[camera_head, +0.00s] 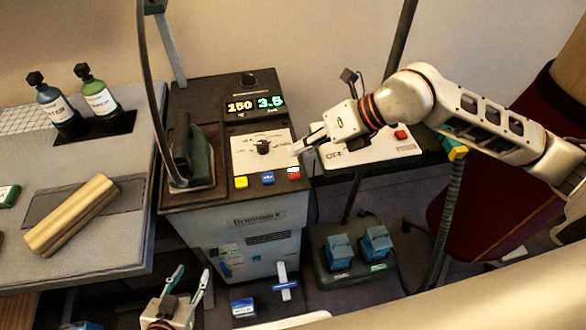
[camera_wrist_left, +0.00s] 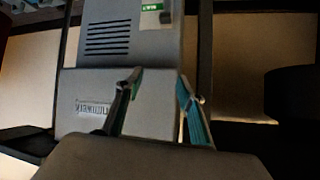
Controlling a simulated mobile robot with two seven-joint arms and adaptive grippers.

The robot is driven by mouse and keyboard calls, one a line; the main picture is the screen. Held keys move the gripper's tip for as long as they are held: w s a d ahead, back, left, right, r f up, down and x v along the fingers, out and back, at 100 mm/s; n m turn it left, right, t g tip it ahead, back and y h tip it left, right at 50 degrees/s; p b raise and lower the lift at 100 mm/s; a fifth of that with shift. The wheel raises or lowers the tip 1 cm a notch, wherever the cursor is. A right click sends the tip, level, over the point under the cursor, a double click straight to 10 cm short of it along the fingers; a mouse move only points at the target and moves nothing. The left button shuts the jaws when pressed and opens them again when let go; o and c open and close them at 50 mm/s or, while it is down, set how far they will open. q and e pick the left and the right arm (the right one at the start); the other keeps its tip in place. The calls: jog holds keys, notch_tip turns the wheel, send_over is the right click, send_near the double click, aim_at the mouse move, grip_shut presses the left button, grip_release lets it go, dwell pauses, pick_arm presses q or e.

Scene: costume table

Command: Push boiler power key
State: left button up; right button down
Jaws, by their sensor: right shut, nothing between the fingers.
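The boiler unit (camera_head: 240,245) stands in the middle of the head view, with a dark control top. Its front row holds a yellow key (camera_head: 241,182), a blue key (camera_head: 267,178) and a red-and-white key (camera_head: 293,172). I cannot read which is the power key. My right gripper (camera_head: 297,150) is shut and empty, its tips just above the red-and-white key; contact cannot be told. My left gripper (camera_head: 190,275) is open and empty, low in front of the unit. Its spread fingers show in the left wrist view (camera_wrist_left: 160,85) before a grey housing (camera_wrist_left: 130,100).
Lit displays (camera_head: 255,104) read 150 and 3.5. A dark iron (camera_head: 190,150) stands on the unit's left side. Bottles (camera_head: 98,98) and a wooden block (camera_head: 72,214) are on the left table. A blue pedal box (camera_head: 352,255) is on the floor.

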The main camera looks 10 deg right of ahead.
pick_arm(q)
jog(key=shift+f, duration=0.1)
jog(key=shift+s+f, duration=0.1)
grip_shut()
dwell(0.6)
dwell(0.4)
